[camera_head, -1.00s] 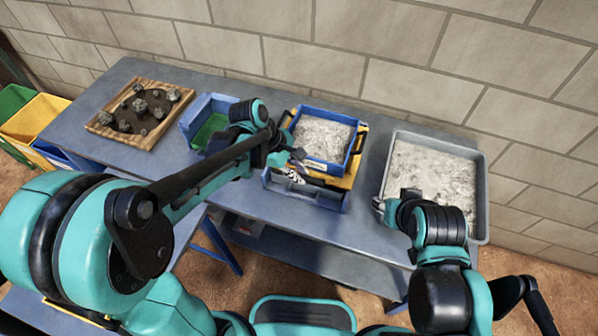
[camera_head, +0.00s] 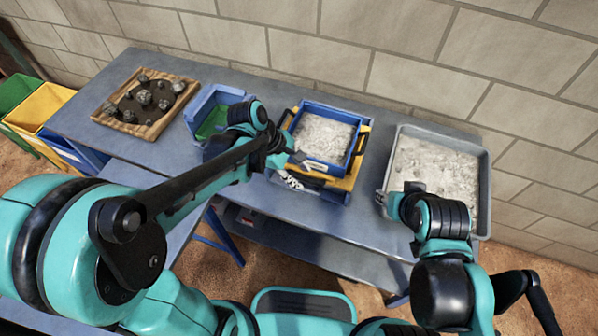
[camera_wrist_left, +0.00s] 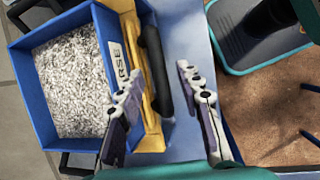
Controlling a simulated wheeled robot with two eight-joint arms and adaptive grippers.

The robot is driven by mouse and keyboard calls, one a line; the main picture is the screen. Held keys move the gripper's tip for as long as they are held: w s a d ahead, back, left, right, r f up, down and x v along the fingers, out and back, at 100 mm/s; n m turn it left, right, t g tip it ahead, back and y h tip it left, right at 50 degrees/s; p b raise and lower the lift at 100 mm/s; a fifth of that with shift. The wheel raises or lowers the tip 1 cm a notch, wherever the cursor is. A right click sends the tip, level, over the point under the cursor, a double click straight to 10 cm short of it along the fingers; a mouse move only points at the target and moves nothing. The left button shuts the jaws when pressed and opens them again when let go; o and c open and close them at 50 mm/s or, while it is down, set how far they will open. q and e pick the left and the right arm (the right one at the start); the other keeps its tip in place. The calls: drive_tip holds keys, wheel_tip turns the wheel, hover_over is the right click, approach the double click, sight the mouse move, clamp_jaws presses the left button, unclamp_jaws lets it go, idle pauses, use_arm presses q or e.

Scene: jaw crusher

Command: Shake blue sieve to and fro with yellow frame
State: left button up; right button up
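The blue sieve (camera_head: 318,168), filled with pale gravel, sits in the yellow frame (camera_head: 338,183) at the middle of the table. In the left wrist view the blue sieve (camera_wrist_left: 100,40) with its white label and the yellow frame (camera_wrist_left: 148,125) fill the left side. My left gripper (camera_head: 298,160) is at the frame's near left side. Its fingers (camera_wrist_left: 165,115) are apart, with the black handle (camera_wrist_left: 155,70) of the frame in the gap between them. Whether they touch it is not clear. My right gripper (camera_head: 392,195) is by the grey tray's left edge; its fingers are unclear.
A grey tray (camera_head: 488,190) of pale powder stands at right. A blue bin with green inside (camera_head: 207,122) and a wooden tray of rocks (camera_head: 115,122) stand left of the sieve. A brick wall (camera_head: 410,60) rises behind the blue table (camera_head: 75,120).

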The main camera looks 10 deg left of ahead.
use_arm(q)
drive_tip(key=shift+r, duration=0.1)
drive_tip(key=v, duration=1.1)
drive_tip(key=shift+a+r, duration=0.2)
drive_tip(key=shift+r, duration=0.2)
drive_tip(key=shift+s, duration=0.1)
drive_tip(key=x, duration=1.2)
drive_tip(key=shift+f, duration=0.1)
clamp_jaws()
